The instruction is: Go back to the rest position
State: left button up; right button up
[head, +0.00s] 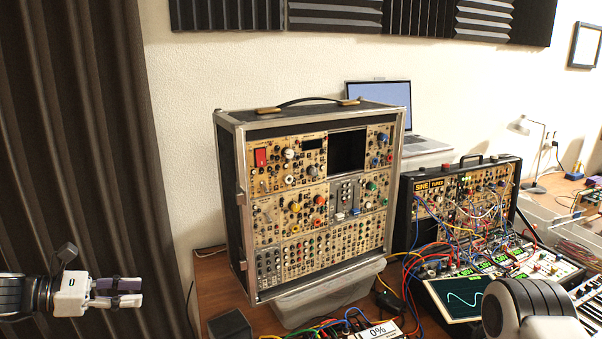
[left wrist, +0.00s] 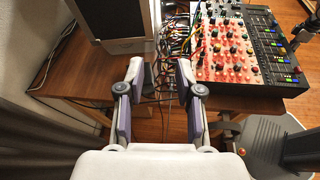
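My left gripper (head: 138,292) is at the lower left of the head view, in front of the dark curtain and left of the table. In the left wrist view its two fingers (left wrist: 160,78) stand apart with nothing held between them. Floor and the table edge show beyond them. A rounded white and dark part at the lower right of the head view seems to be my right arm; its gripper is not visible. The large synth case (head: 320,190) stands upright on a clear plastic bin (head: 325,300), well right of my left gripper.
A second synth case (head: 408,215) with patch cables stands right of the large one, near a laptop (head: 380,96). A screen with a green trace (head: 458,298) lies in front. The wooden table (head: 212,280) has cables on it. A dark curtain (head: 85,150) hangs at left.

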pick_arm(q)
jog(key=s+d+f+m+g+y, duration=0.2)
jog(key=s+f, duration=0.1)
jog(key=f, duration=0.5)
jog(key=s+d+f+m+g+y, duration=0.2)
jog(key=f+y, duration=0.1)
jog(key=f, duration=0.5)
jog(key=s+d+f+m+g+y+b, duration=0.2)
jog(key=s+d+f+m+y+b, duration=0.1)
jog(key=s+f+m, duration=0.6)
jog(key=s+d+f+m+g+y+b, duration=0.1)
jog(key=s+d+f+m+y+b, duration=0.2)
jog(key=s+f+m, duration=0.7)
jog(key=s+d+f+y, duration=0.1)
jog(key=s+d+f, duration=0.1)
jog(key=s+f, duration=0.4)
jog(key=shift+d+g, duration=0.35)
jog(key=shift+g, duration=0.05)
pick_arm(e)
jog(key=f, duration=0.6)
jog(key=shift+s+a, duration=0.2)
